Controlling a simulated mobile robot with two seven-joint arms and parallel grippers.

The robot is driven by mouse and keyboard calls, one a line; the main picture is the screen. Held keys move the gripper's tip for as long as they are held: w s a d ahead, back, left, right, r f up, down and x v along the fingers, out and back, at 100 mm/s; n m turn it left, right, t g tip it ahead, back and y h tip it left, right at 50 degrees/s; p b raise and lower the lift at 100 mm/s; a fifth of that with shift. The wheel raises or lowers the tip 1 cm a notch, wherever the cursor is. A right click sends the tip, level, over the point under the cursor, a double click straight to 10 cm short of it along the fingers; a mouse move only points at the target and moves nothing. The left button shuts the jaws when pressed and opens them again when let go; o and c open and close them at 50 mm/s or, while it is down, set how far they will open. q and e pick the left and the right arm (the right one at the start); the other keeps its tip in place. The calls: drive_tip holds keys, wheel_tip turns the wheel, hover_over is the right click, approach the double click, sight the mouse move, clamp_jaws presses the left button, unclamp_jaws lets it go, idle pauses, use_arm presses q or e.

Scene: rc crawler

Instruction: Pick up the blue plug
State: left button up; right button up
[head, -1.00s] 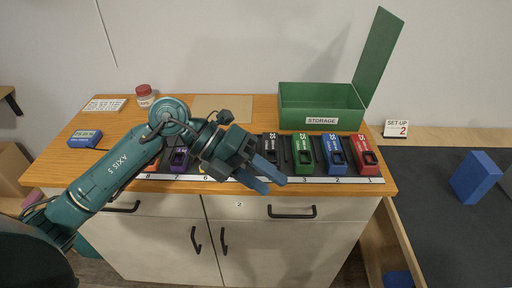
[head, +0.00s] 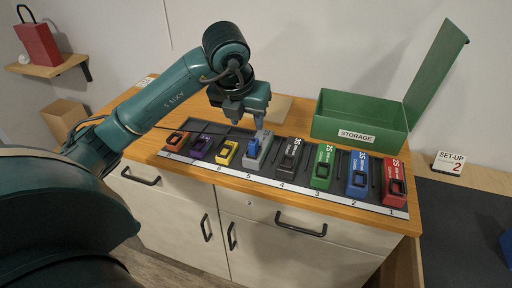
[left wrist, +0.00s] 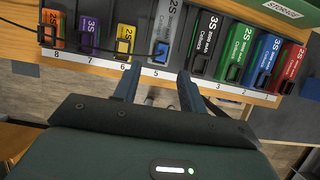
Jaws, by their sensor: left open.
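A small blue piece (head: 252,146), which looks like the blue plug, sits on the grey block (head: 257,156) in slot 5 of the numbered row. My left gripper (head: 247,120) points down above and behind slot 5, apart from the blue piece. Its two fingers are spread with nothing between them (left wrist: 156,88). A blue block (head: 358,174) with its own connector stands in slot 2. My right gripper is not in view.
Orange (head: 175,141), purple (head: 201,146) and yellow (head: 226,153) blocks stand left of slot 5; black (head: 289,155), green (head: 323,167) and red (head: 394,183) ones stand right. An open green storage box (head: 345,130) is behind them. A dark cable runs near slot 5.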

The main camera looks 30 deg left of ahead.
sight(253, 142)
use_arm(q)
drive_tip(key=x, duration=0.5)
drive_tip(key=p+x, duration=0.1)
drive_tip(key=x, duration=0.3)
drive_tip(key=shift+s+d+f, duration=0.2)
drive_tip(key=shift+d+f, duration=0.1)
drive_tip(key=shift+f, duration=0.05)
clamp_jaws()
